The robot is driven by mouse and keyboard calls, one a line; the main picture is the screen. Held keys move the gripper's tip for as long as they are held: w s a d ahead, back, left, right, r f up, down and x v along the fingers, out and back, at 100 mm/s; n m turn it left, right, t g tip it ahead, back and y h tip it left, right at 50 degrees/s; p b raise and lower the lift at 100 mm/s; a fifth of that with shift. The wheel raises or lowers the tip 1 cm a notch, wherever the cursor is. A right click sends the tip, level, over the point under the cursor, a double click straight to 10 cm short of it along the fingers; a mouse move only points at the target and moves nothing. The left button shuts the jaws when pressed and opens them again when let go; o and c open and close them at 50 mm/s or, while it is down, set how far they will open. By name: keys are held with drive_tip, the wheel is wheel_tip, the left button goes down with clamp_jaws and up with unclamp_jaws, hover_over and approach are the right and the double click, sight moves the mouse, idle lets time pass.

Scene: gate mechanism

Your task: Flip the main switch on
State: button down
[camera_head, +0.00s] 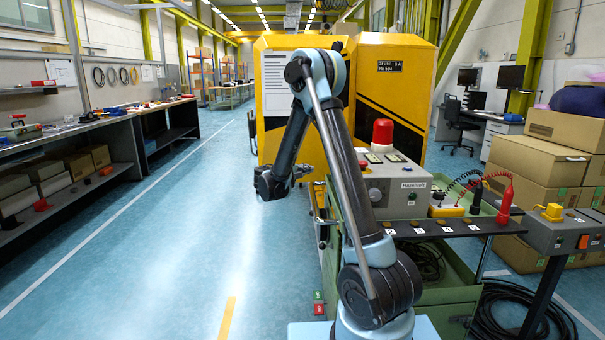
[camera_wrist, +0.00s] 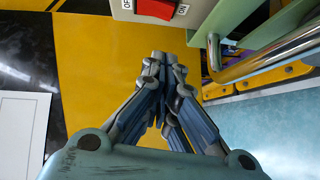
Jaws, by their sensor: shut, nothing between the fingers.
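A red rocker switch (camera_wrist: 156,9) sits on a pale grey box at the top of the wrist view, cut off by the frame edge. An ON label is at its right and a partly visible OFF label at its left. My gripper (camera_wrist: 160,60) is shut and empty, its fingertips together just below the box in the picture. Whether they touch the box, I cannot tell. In the head view my gripper (camera_head: 304,171) is small, left of the grey control box (camera_head: 402,190). I cannot make out the red switch there.
A yellow and black cabinet (camera_head: 275,100) stands behind the arm. A red beacon (camera_head: 383,133) tops the control box. A metal rail (camera_wrist: 270,53) and green bracket (camera_wrist: 214,52) lie right of my fingers. A workbench (camera_head: 75,130) lines the left; the floor between is clear.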

drive_tip(key=x, duration=0.5)
drive_tip(key=shift+d+f, duration=0.15)
drive_tip(key=shift+d, duration=0.85)
drive_tip(key=shift+d+f, duration=0.1)
drive_tip(key=shift+d, duration=0.9)
drive_tip(key=shift+d, duration=0.1)
drive_tip(key=shift+d+f+n+t+h, duration=0.15)
drive_tip(key=shift+d+n+t+h, duration=0.05)
drive_tip(key=shift+n+t+h, duration=0.1)
